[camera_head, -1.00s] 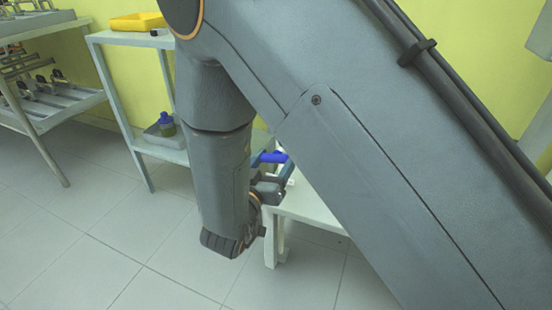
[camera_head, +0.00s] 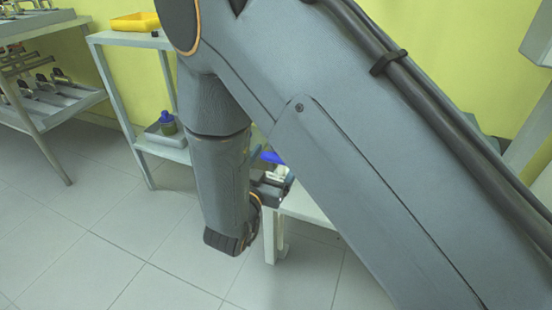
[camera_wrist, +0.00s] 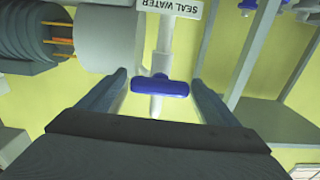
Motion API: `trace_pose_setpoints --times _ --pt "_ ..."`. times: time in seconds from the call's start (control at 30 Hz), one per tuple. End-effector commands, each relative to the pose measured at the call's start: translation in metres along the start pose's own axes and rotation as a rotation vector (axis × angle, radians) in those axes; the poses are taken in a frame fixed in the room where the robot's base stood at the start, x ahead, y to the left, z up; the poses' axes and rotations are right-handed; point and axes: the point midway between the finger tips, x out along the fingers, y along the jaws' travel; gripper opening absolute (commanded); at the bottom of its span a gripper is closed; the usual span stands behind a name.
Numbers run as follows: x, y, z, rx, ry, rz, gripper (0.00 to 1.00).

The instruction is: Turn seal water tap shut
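The seal water tap (camera_wrist: 160,86) has a blue bar handle on a pale pipe, below an upside-down "SEAL WATER" label (camera_wrist: 176,7) in the wrist view. The handle lies crosswise to the pipe. My gripper (camera_wrist: 160,84) is open, with one finger on each side of the handle and a gap showing at both ends. In the head view my gripper (camera_head: 272,184) is small and partly hidden by my arm, with blue showing beside it (camera_head: 270,157).
A white table (camera_head: 312,208) stands behind my arm. A shelf (camera_head: 118,38) with a yellow tray (camera_head: 136,22) and a blue-capped bottle (camera_head: 168,123) stands to the left. In the wrist view a grey motor-like cylinder (camera_wrist: 110,40) is at left and a grey frame (camera_wrist: 250,60) at right.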

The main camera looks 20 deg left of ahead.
Motion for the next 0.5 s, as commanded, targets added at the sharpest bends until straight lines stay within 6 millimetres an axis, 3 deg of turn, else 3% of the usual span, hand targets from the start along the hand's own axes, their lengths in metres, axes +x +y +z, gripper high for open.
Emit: trace_pose_setpoints --times 0.23,0.5 --pt "-0.01 -0.001 0.0 -0.001 -0.001 -0.002 0.84" --pt "-0.053 -0.001 -0.001 -0.002 0.0 -0.004 0.84"
